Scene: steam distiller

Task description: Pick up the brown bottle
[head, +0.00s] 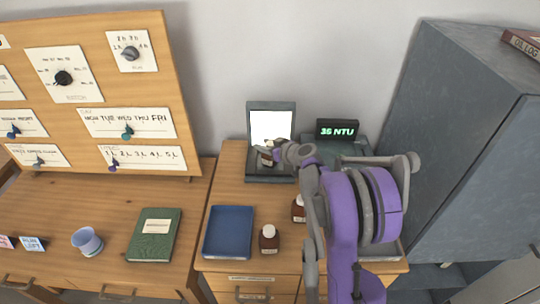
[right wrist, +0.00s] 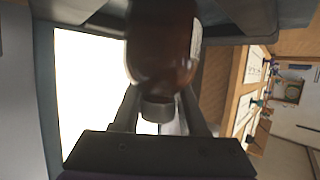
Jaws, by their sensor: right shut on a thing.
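My right gripper (head: 276,155) is shut on a brown bottle (head: 266,158), in front of the bright white panel of a grey lightbox (head: 271,112). In the right wrist view the held brown bottle (right wrist: 163,45) fills the top middle, its grey cap (right wrist: 158,109) pointing down the picture between the fingers. A bit of pale label shows at its right side. A second brown bottle (head: 269,241) stands on the desk beside the blue tray, and a third brown bottle (head: 298,210) is partly hidden by my right arm. My left gripper is not in view.
A blue tray (head: 228,232) lies on the desk, with a green book (head: 154,235) and a blue cup (head: 87,241) to its left. A display reading 36 NTU (head: 338,130) stands behind my arm. A tall grey cabinet (head: 450,130) stands right, a wooden dial board (head: 90,90) left.

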